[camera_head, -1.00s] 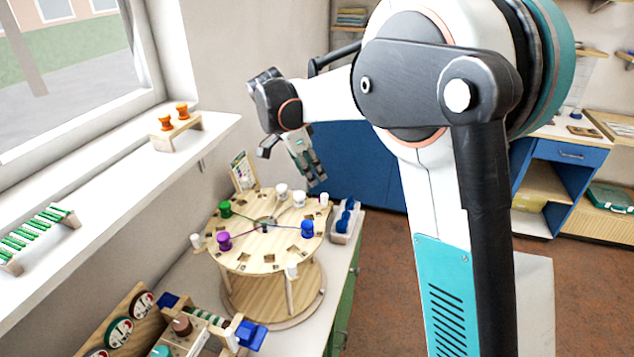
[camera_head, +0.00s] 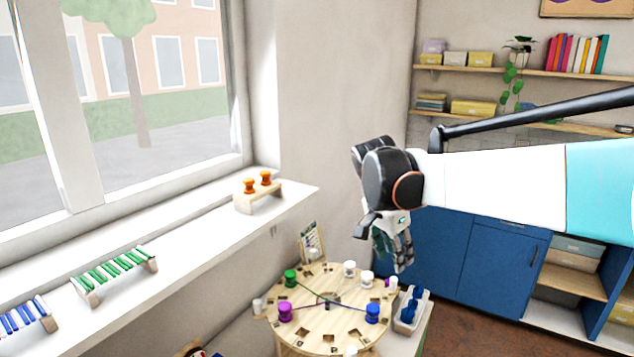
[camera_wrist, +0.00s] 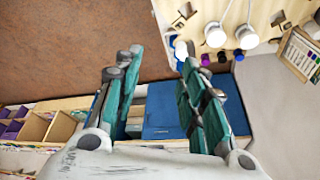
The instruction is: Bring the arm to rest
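My gripper (camera_head: 402,256) hangs at the end of my arm, fingers pointing down, above and behind the right side of the round wooden board (camera_head: 318,324). In the wrist view its two teal fingers (camera_wrist: 160,85) stand apart with nothing between them. The board carries a green peg (camera_head: 290,277), a purple peg (camera_head: 285,312), a blue peg (camera_head: 372,312) and several white pegs. Thin cords run across it. In the wrist view white pegs (camera_wrist: 215,35) show beyond the right finger, apart from it.
A grey tray (camera_head: 411,318) with blue pieces stands right of the board. A windowsill (camera_head: 190,255) on the left holds a stand with two orange pegs (camera_head: 257,195) and racks with green (camera_head: 112,270) and blue bars. Blue cabinets (camera_head: 440,255) stand behind my gripper.

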